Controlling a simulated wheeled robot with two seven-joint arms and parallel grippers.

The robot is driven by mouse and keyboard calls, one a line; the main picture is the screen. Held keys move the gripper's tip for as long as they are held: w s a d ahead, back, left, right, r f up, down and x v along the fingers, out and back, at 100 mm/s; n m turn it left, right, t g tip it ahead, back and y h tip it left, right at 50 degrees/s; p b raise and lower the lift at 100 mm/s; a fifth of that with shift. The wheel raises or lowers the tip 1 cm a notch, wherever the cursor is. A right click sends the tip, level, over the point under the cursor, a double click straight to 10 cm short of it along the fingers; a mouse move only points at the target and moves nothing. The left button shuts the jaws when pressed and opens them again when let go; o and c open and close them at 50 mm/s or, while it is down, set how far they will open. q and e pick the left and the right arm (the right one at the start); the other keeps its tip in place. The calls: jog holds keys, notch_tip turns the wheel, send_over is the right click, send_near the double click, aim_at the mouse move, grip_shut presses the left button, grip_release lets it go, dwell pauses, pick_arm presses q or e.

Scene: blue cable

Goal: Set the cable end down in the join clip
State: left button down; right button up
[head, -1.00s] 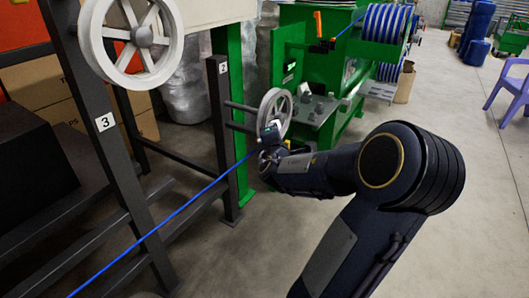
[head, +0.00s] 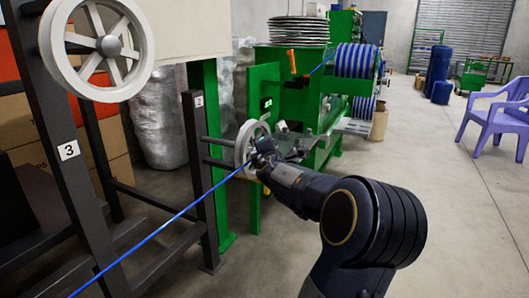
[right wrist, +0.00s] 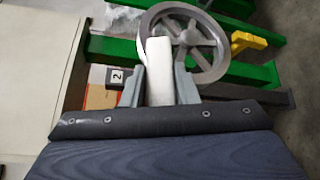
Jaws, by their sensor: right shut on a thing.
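The blue cable (head: 165,225) runs taut from the lower left up to my right gripper (head: 262,152) in the head view. That gripper is beside the small grey wheel (head: 243,145) at post 2. In the right wrist view my right gripper (right wrist: 159,85) is shut on a pale, block-like piece (right wrist: 159,70), which seems to be the cable end; no blue shows there. The spoked wheel (right wrist: 190,42) lies just beyond the fingers. I cannot make out the join clip for certain; small grey parts (head: 283,128) sit on the green machine beyond the gripper. My left gripper is not in view.
A large pale wheel (head: 60,45) hangs on dark post 3 at the left. The green machine (head: 275,85) with a blue cable reel (head: 355,65) stands behind my gripper. A yellow handle (right wrist: 248,40) shows in the right wrist view. Open floor lies right, with a purple chair (head: 497,120).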

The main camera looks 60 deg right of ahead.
jog(key=shift+w+f+b, duration=0.15)
jog(key=shift+w+b, duration=0.6)
jog(key=shift+w, duration=0.1)
jog(key=shift+d+r+b, duration=0.25)
jog(key=shift+d+b, duration=0.1)
jog(key=d+r+b, duration=0.1)
jog(key=d+b, duration=0.1)
jog(key=d+r+b, duration=0.1)
jog(key=b, duration=0.1)
jog(key=shift+d+r, duration=0.35)
jog(key=shift+r, duration=0.05)
jog(key=d+r+p, duration=1.6)
jog(key=d+p, duration=0.2)
jog(key=p, duration=0.9)
jog(key=shift+w+r+p, duration=0.15)
jog(key=shift+w+p, duration=0.15)
